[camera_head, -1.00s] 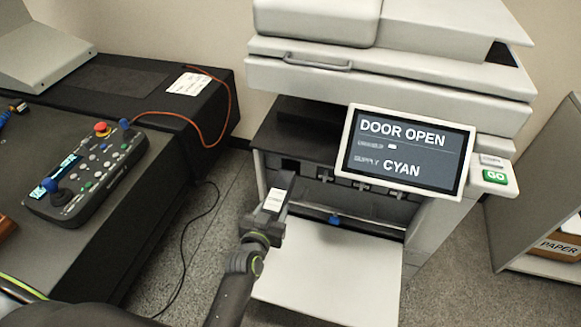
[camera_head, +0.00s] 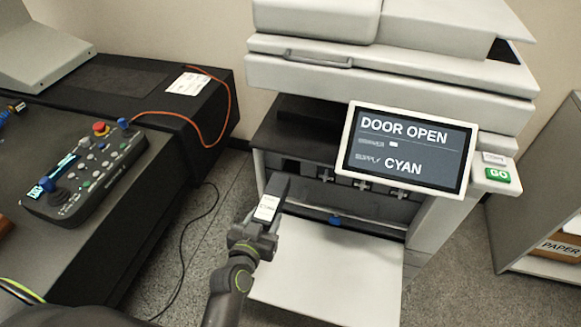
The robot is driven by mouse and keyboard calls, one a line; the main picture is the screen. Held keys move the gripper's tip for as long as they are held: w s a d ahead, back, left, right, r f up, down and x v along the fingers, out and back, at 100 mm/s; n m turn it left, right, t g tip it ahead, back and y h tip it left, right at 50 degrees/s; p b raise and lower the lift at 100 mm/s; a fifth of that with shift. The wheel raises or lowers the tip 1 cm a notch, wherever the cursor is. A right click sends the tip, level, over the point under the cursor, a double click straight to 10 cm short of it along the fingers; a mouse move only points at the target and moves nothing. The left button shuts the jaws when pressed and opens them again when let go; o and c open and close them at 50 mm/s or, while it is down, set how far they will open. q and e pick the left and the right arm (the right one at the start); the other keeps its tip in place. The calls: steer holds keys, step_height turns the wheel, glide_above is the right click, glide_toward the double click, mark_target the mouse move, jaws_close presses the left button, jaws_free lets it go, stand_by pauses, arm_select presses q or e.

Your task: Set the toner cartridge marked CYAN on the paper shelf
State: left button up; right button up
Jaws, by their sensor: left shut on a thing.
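My left gripper (camera_head: 256,236) is shut on a dark, long toner cartridge (camera_head: 275,190) with a white label. The label's print is too small to read. The cartridge is held in front of the left side of the printer's open front, above the lowered white door (camera_head: 340,270). The paper shelf (camera_head: 545,268) is at the right edge, cut off by the frame, with a brown box marked PAPER (camera_head: 562,248) in it. My right gripper is not in view.
The printer's screen (camera_head: 408,150) reads DOOR OPEN and SUPPLY CYAN, beside a green GO button (camera_head: 497,175). A control pendant (camera_head: 85,170) lies on the dark bench at left. An orange cable and a black floor cable run between bench and printer.

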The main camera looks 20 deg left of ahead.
arm_select(q)
steer(key=shift+s+d+r, duration=0.1)
steer(key=shift+s+d, duration=0.05)
steer(key=shift+s, duration=0.45)
